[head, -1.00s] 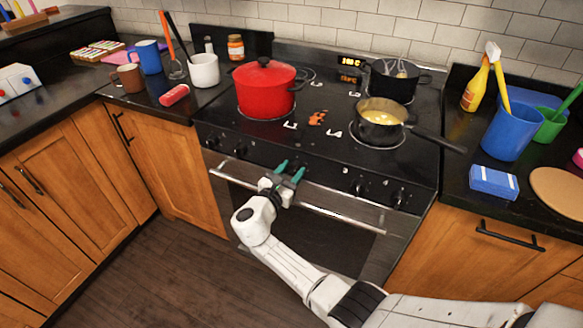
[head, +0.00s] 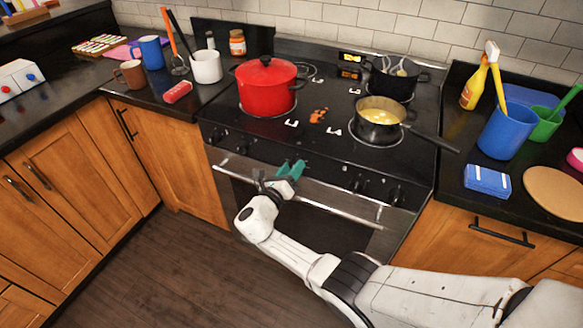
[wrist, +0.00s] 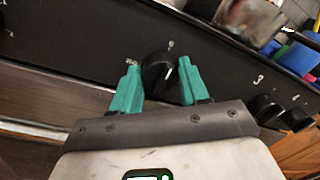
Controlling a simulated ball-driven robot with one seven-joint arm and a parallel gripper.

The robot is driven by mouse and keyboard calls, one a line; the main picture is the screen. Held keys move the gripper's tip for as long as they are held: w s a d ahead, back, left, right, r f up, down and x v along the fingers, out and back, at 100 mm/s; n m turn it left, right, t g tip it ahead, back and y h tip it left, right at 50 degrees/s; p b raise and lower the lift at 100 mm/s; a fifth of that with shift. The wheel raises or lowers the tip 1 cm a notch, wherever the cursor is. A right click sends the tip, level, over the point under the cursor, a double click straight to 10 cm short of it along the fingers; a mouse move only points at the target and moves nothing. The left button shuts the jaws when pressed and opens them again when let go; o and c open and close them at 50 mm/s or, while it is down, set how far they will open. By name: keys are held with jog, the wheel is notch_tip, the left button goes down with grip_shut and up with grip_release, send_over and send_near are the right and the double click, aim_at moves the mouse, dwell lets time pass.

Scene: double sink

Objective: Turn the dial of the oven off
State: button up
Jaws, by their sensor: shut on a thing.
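The black stove with its oven (head: 330,215) stands in the middle of the head view. A black dial (wrist: 157,70) on its front panel sits between the two green fingers of my gripper (wrist: 158,84) in the wrist view. My gripper is shut on this dial. In the head view my gripper (head: 290,168) is at the front panel, above the oven door handle (head: 340,208), and hides the dial. Other dials show at the left (head: 243,150) and right (head: 358,185) of the panel.
A red pot (head: 266,88), a saucepan with yellow food (head: 379,115) and a dark pot (head: 394,78) stand on the cooktop. The saucepan handle (head: 437,140) points right. Counters flank the stove, and the floor at the left is clear.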

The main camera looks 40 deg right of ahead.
jog(key=shift+f, duration=0.15)
dwell(0.3)
jog(key=o, duration=1)
jog(key=shift+o, duration=0.2)
jog(key=v, duration=1.1)
